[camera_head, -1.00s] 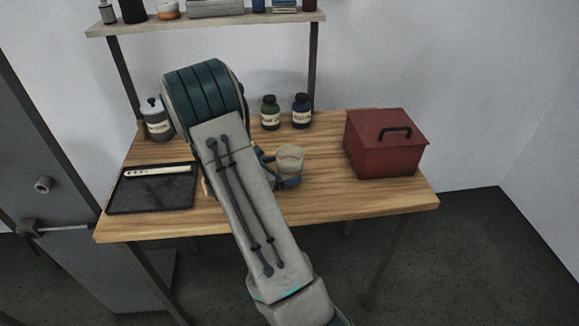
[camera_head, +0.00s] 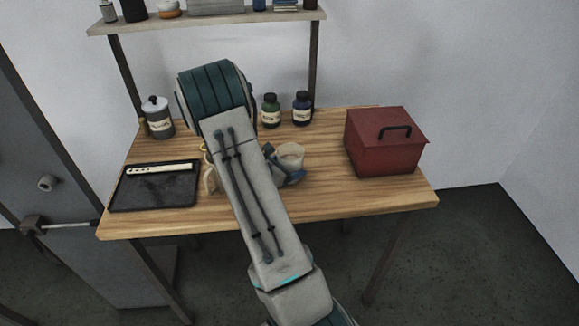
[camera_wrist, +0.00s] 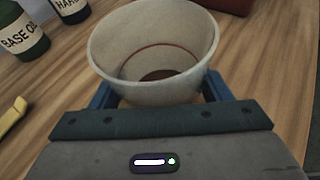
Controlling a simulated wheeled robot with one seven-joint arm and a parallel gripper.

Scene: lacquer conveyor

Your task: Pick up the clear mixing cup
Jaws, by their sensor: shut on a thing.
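The clear mixing cup (camera_head: 291,154) is at the middle of the wooden table, partly hidden by my arm. In the wrist view the translucent cup (camera_wrist: 155,45) is upright, with its open rim towards the camera and a thin reddish ring inside. My gripper (camera_wrist: 160,92) is shut on the cup, with a blue finger on each side of it. The gripper also shows in the head view (camera_head: 284,172), just right of my arm. I cannot tell whether the cup touches the table.
A red box (camera_head: 385,145) with a black handle stands on the right. A black tray (camera_head: 155,195) lies on the left with a pale strip on it. A grey jar (camera_head: 157,118), a green bottle (camera_head: 271,111) and a blue bottle (camera_head: 302,109) stand at the back.

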